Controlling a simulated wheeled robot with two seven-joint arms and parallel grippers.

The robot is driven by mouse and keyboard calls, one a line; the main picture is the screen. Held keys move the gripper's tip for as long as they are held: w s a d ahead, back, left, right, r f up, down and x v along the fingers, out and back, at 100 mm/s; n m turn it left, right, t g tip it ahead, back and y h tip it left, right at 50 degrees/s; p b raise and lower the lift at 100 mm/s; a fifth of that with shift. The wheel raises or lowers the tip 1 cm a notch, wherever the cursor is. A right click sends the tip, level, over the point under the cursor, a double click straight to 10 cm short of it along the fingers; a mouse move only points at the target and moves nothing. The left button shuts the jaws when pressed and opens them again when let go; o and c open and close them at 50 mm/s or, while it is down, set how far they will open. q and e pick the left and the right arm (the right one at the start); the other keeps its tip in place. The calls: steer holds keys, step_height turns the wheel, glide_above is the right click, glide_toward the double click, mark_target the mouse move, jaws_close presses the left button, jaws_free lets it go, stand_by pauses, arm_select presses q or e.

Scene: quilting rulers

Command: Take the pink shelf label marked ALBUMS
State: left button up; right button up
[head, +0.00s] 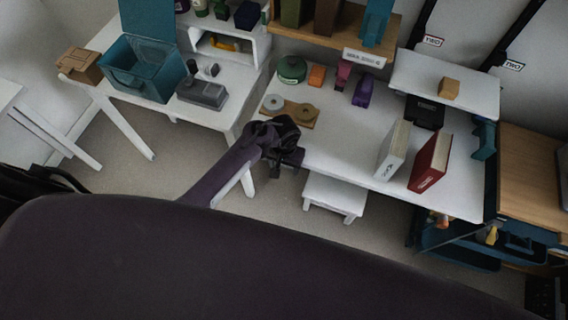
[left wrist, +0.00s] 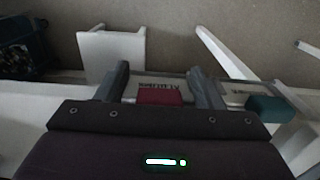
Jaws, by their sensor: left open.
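In the left wrist view a small dark pink block (left wrist: 160,97) sits against a pale strip (left wrist: 150,82) with upside-down lettering that seems to read ALBUMS. My left gripper (left wrist: 158,75) is open, with one finger on each side of the pink block. The fingers look apart from it; I cannot tell the depth gap. In the head view my left gripper (head: 288,158) hangs at the front left edge of the white table (head: 340,150), and I cannot make out the label there. My right gripper is not in view.
A teal block (left wrist: 270,105) sits beside another lettered strip, right of my fingers. A white stool (head: 335,195) stands below the table's front edge. Two tape rolls (head: 290,108), a white book (head: 393,150) and a red book (head: 430,162) are on the table.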

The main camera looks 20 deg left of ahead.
arm_select(q)
step_height(320, 180, up, 8)
steer(key=shift+f, duration=0.1)
stand_by(0.4)
stand_by(0.4)
